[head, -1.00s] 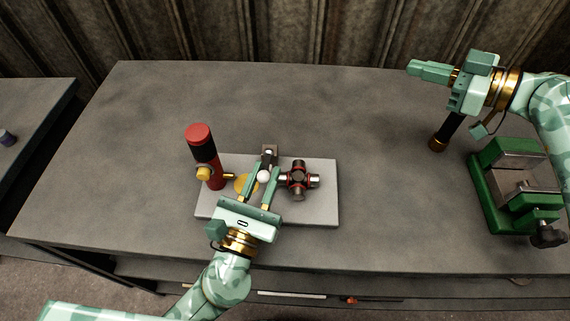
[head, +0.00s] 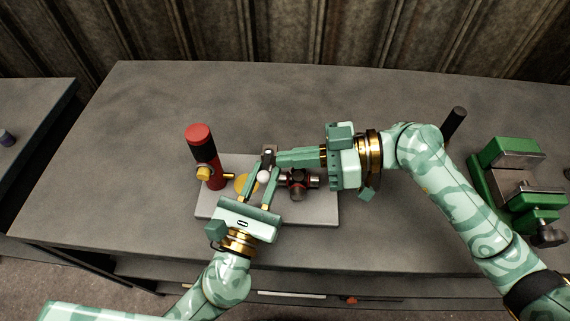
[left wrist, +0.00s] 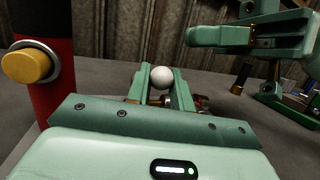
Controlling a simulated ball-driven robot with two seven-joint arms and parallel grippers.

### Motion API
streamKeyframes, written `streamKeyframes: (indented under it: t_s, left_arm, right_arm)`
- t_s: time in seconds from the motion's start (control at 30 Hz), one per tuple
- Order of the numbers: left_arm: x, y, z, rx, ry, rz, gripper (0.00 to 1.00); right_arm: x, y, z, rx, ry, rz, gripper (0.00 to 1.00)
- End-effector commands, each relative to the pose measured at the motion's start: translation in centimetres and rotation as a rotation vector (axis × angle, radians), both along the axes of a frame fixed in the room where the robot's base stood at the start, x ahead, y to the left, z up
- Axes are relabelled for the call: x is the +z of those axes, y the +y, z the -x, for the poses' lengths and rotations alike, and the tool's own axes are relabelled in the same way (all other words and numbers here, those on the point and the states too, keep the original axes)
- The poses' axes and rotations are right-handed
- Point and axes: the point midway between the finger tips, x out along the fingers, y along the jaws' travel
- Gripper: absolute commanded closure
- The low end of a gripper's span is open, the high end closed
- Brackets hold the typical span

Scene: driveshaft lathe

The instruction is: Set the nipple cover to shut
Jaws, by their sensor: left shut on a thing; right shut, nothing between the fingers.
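A small grey upright piece (head: 269,152) stands on the light plate (head: 325,212), with a white ball (head: 264,177) just in front of it. I cannot tell for sure which part is the nipple cover or its position. My left gripper (head: 266,174) is shut on the white ball, which also shows between its fingers in the left wrist view (left wrist: 162,78). My right gripper (head: 279,158) is shut and empty, its fingertips beside the grey piece, partly hiding it; touching is unclear. It hangs at upper right in the left wrist view (left wrist: 192,36).
A dark cross joint with red rings (head: 298,186) lies on the plate, partly under my right gripper. A green vise (head: 505,165) and black rod (head: 455,120) stand at right.

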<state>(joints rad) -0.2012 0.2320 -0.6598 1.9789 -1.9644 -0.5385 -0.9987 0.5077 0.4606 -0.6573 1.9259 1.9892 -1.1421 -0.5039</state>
Motion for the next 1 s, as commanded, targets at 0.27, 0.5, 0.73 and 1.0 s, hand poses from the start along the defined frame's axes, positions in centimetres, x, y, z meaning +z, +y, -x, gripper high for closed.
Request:
streamKeyframes:
  t_s: [0.27, 0.5, 0.73, 1.0]
  left_arm:
    - [-0.5, -0.1, 0.1, -0.006, 0.013, 0.002, 1.0]
    - [-0.5, -0.1, 0.1, -0.006, 0.013, 0.002, 1.0]
    - [-0.5, -0.1, 0.1, -0.006, 0.012, 0.002, 1.0]
    - [-0.3, -0.2, 0.1, -0.009, 0.009, 0.005, 1.0]
  right_arm:
    - [-2.5, 1.4, 0.4, -0.002, 0.003, 0.001, 1.0]
    - [-2.6, 1.5, 0.4, -0.002, 0.002, 0.001, 1.0]
    - [-3.4, 1.7, 0.7, -0.001, 0.003, 0.003, 1.0]
    - [-4.1, 2.0, 1.0, 0.003, 0.006, 0.008, 1.0]
